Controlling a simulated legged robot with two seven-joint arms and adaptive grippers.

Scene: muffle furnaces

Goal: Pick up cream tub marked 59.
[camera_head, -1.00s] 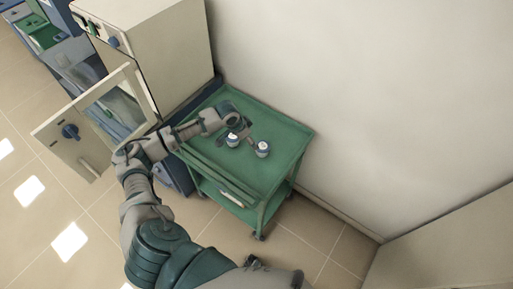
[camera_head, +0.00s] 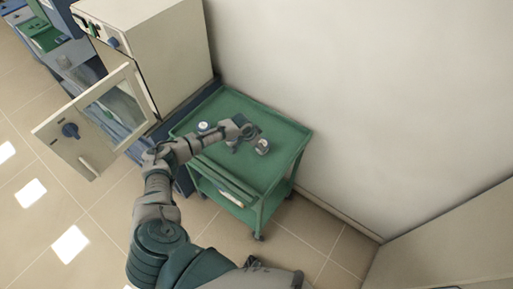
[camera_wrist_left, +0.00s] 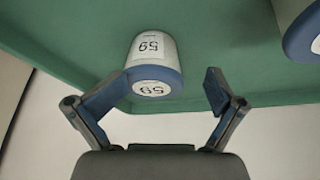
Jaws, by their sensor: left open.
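The cream tub marked 59 (camera_wrist_left: 152,49) has a pale body, a blue lid rim and 59 on its side and lid, upside down in the left wrist view. My left gripper (camera_wrist_left: 177,91) is open, with the tub ahead and between its fingers, nearer the left finger in the picture; I cannot tell if they touch. In the head view, my left gripper (camera_head: 249,133) is over the green cart, close to a tub (camera_head: 262,147) that appears to be this one. My right gripper is not in view.
A second tub (camera_wrist_left: 301,27) is at the upper right of the wrist view. A tub (camera_head: 204,127) stands beside my forearm on the green cart (camera_head: 285,140). The furnace's open door (camera_head: 92,120) is left of the cart, and a white wall (camera_head: 350,100) is behind.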

